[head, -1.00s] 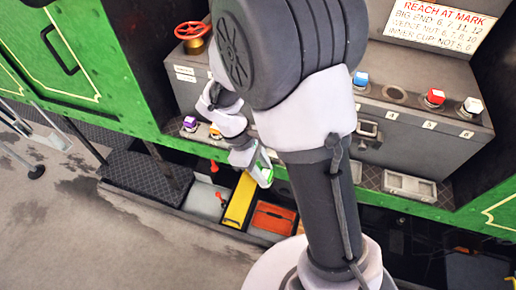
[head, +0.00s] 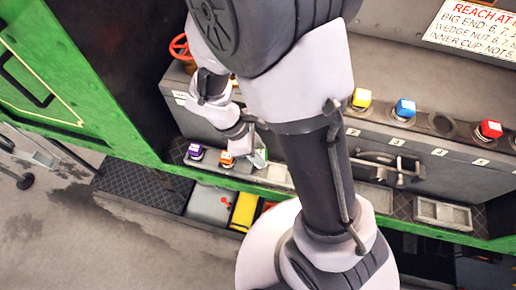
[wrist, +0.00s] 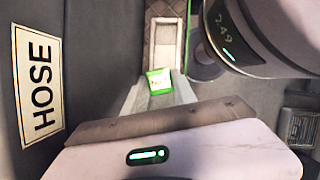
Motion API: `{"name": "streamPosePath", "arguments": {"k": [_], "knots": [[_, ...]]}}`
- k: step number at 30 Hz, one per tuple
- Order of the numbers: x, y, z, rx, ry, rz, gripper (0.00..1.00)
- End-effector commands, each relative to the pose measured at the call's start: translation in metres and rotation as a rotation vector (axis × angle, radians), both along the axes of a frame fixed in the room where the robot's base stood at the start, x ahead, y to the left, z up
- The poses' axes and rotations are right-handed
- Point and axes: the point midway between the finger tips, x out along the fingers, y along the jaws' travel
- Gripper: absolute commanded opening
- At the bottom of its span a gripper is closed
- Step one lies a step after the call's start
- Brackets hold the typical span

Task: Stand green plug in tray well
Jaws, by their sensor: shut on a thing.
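The green plug (wrist: 158,79) with a pale label shows in the wrist view at the end of my gripper (wrist: 160,90), which is shut on it. In the head view my gripper (head: 259,158) is just right of the orange plug, above the ledge along the grey box; the plug is hardly visible there. Pale trays lie on this ledge: one (head: 275,174) is beside my gripper, partly hidden by my arm, and another (head: 443,213) is farther right. I cannot tell which well is meant.
A purple plug (head: 195,151) and an orange plug (head: 227,159) stand left of my gripper. Yellow (head: 361,97), blue (head: 404,109) and red (head: 489,130) plugs stand on the box top, with an empty hole (head: 442,123) between blue and red. A HOSE sign (wrist: 40,88) is close at left.

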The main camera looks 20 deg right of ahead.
Motion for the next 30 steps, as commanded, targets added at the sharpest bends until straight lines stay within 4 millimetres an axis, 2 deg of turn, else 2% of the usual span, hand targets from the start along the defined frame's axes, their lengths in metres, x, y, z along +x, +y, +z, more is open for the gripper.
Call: {"name": "streamPosePath", "arguments": {"k": [3, 16, 21, 28, 29, 30], "knots": [[0.000, 0.000, -0.015, 0.000, 0.000, 0.000, 0.00], [0.000, 0.000, -0.055, 0.000, 0.001, 0.000, 0.00], [0.000, 0.000, -0.062, 0.000, 0.000, -0.001, 0.00], [0.000, 0.000, -0.061, 0.000, 0.000, -0.001, 0.00], [0.000, 0.000, -0.061, 0.000, 0.000, -0.001, 0.38], [0.000, 0.000, -0.061, 0.000, 0.000, -0.001, 0.46]]}}
